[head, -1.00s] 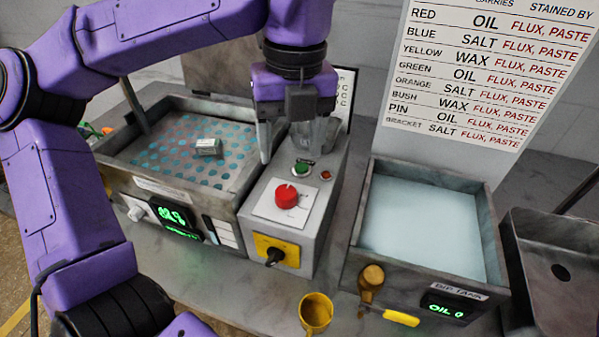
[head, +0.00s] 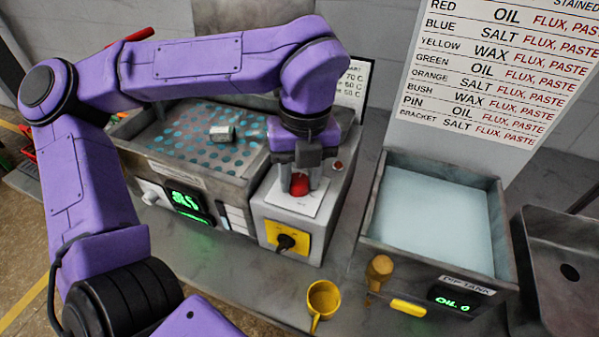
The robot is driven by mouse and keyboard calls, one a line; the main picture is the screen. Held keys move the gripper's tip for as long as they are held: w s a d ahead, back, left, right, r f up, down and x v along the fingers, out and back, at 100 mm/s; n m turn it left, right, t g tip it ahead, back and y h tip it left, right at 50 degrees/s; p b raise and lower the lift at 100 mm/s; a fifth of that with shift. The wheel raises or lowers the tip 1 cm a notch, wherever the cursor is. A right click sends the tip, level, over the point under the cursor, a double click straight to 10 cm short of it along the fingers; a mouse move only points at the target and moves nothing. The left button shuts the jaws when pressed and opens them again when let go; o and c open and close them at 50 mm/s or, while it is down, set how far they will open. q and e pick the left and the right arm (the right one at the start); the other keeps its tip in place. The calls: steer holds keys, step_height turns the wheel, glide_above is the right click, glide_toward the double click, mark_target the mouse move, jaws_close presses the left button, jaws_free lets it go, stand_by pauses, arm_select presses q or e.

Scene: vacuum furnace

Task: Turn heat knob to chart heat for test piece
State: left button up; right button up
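The red knob (head: 299,186) sits on a white dial plate (head: 273,194) on top of the grey control box (head: 258,216). My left gripper (head: 300,188) points down over the knob, one finger on each side of it. I cannot tell whether the fingers press on it. The fingers and wrist hide the dial marks. A small grey block (head: 222,133) lies on the perforated bed of the left unit. The heat chart (head: 353,82) stands behind the box, mostly hidden by my arm; only a few temperature endings show. My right gripper is out of view.
A yellow plate with a black switch (head: 285,242) is on the box front. The left unit has a lit green display (head: 186,202). The dip tank (head: 432,215) reads OIL. A yellow cup (head: 323,299) and a yellow-handled tool (head: 407,307) lie in front. A sign (head: 490,70) stands behind.

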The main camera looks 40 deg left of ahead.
arm_select(q)
steer(key=shift+m, duration=0.3)
steer(key=m+p, duration=0.2)
steer(key=m, duration=0.1)
steer(key=m+p, duration=0.1)
steer(key=shift+r+m+p, duration=0.25)
steer(key=shift+m+p, duration=0.05)
steer(key=m+p, duration=0.2)
steer(key=m, duration=0.1)
steer(key=shift+f+m+p, duration=0.15)
steer(key=shift+m+p, duration=0.55)
steer(key=shift+p, duration=0.1)
steer(key=o, duration=1.1)
steer(key=shift+s, duration=0.1)
steer(key=shift+c, duration=0.2)
